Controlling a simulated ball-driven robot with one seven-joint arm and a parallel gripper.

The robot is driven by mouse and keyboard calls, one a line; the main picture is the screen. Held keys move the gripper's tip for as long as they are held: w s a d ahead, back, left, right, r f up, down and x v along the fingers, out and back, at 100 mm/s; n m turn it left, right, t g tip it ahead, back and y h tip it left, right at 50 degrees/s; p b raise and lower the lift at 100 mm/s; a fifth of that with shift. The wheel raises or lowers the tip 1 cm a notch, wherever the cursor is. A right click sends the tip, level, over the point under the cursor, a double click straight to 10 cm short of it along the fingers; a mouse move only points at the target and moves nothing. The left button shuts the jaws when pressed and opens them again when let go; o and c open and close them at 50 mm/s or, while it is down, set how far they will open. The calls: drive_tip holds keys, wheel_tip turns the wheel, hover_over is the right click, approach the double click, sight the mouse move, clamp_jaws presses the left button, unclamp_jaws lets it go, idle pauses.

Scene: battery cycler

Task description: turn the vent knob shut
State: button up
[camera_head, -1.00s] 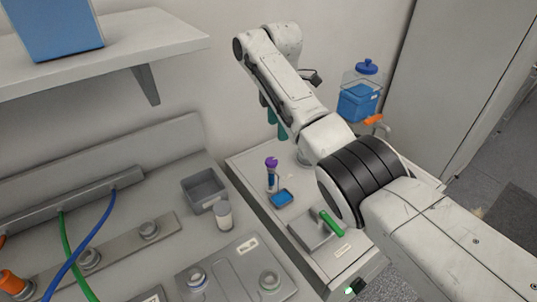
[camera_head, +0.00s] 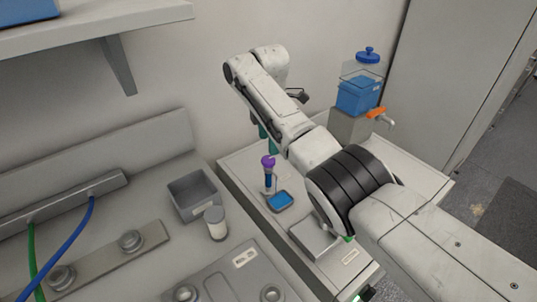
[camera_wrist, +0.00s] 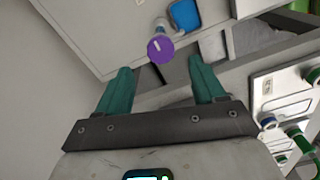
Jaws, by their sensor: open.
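A purple knob (camera_head: 268,161) tops a slim upright blue-and-white fitting on the grey bench at the wall; I take it to be the vent knob. In the wrist view the purple knob (camera_wrist: 160,48) is seen from its end, with a short pale mark on its face. My gripper (camera_head: 267,136) has teal fingers, partly hidden behind my arm in the head view. In the wrist view my gripper (camera_wrist: 160,70) is open and empty, one finger to each side of the knob in the picture. I see no contact with it.
A small blue tray (camera_head: 280,201) sits beside the fitting's foot. A grey bin (camera_head: 194,196) and a white-capped jar (camera_head: 216,223) stand to the left. A blue container with an orange tap (camera_head: 380,113) stands behind my arm. A shelf (camera_head: 95,30) overhangs at upper left.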

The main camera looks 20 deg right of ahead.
sight(269, 159)
drive_tip(key=shift+f, duration=3.2)
drive_tip(key=shift+c, duration=0.5)
drive_tip(key=c, duration=1)
drive_tip(key=shift+o, duration=0.2)
